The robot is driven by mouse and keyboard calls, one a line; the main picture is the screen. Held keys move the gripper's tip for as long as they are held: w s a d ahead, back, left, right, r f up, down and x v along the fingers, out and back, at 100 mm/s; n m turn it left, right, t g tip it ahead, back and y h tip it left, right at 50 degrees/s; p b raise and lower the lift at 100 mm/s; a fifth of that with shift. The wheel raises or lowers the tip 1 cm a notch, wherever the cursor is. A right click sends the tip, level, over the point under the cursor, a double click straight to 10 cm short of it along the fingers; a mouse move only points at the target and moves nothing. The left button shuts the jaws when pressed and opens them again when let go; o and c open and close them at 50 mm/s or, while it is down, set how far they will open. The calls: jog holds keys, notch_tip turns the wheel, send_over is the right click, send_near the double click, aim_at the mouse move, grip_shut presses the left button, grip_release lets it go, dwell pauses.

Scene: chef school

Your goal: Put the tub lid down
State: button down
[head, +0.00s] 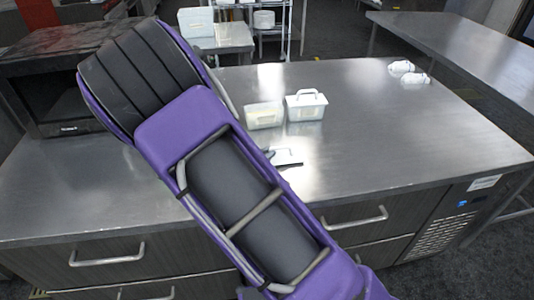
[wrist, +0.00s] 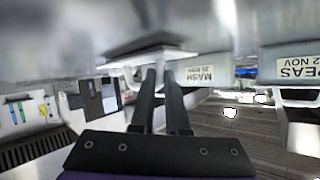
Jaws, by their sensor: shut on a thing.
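A white lid (head: 284,156) shows just past my arm in the head view, low over the steel counter; I cannot tell if it touches the counter. My gripper (wrist: 160,70) is shut on the lid (wrist: 150,54) in the wrist view, its two dark fingers close together. In the head view most of the gripper is hidden behind my purple arm. A pale tub (head: 264,119) without a visible lid stands behind the held lid. A second white tub (head: 306,110) with a handled lid stands to its right. Labels in the wrist view read MASH (wrist: 200,74) and PEAS (wrist: 298,68).
The steel counter (head: 400,140) is clear to the right of the tubs. Two small white items (head: 408,71) lie at its far right. A dark oven-like appliance (head: 65,85) stands at the left. Drawers with bar handles (head: 355,218) line the counter front.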

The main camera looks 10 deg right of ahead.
jog(key=c, duration=0.9)
grip_release()
jog(key=shift+f, duration=0.1)
jog(key=shift+s+r, duration=0.1)
jog(key=shift+r, duration=0.15)
jog(key=p+v, duration=0.1)
jog(key=v, duration=1.1)
jog(key=shift+p, duration=0.35)
